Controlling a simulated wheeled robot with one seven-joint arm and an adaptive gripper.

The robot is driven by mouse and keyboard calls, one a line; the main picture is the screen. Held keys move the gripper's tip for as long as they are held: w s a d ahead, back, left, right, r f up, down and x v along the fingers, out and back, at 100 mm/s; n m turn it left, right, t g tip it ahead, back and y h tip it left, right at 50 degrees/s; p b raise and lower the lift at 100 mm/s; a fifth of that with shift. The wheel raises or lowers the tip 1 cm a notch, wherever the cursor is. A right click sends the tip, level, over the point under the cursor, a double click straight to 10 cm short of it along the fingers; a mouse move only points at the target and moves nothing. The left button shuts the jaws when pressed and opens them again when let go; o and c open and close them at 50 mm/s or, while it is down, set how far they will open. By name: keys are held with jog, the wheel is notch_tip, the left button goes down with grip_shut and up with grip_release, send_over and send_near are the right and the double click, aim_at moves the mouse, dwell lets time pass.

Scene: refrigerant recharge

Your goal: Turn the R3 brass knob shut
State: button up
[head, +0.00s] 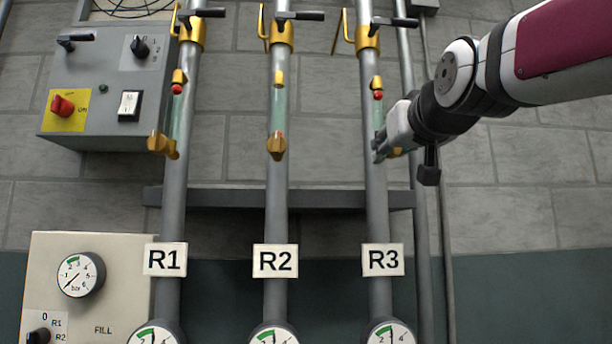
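The R3 pipe (377,215) runs up the wall above its R3 label (383,259). Only a small brass piece of the R3 knob (397,152) shows, at the lower end of the R3 sight glass (379,118). My gripper (380,152) comes in from the right and covers most of the knob. Its fingertips are at the knob's height, in front of or beside the pipe. Whether the fingers touch or grip the knob is hidden, and their opening cannot be made out.
Similar brass knobs sit on R1 (163,146) and R2 (277,147). Black-handled valves, such as the R3 lever (394,22), are above. A grey control box (100,95) is at upper left. Round gauges, including the R3 gauge (390,334), are below. A horizontal rail (325,198) crosses behind the pipes.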

jog(key=o, duration=1.2)
jog(key=shift+c, duration=0.2)
jog(key=s, duration=1.2)
jog(key=s+f+g+p, duration=0.4)
jog(key=f+g+p, duration=0.2)
jog(key=f, duration=1.2)
jog(key=s+f+g+p, duration=0.4)
jog(key=s+f+g, duration=0.3)
jog(key=s+f, duration=0.9)
notch_tip(320, 180, down, 2)
jog(key=shift+s+d+f+g+p, duration=0.15)
jog(key=shift+s+g+p, duration=0.15)
jog(key=shift+g, duration=0.1)
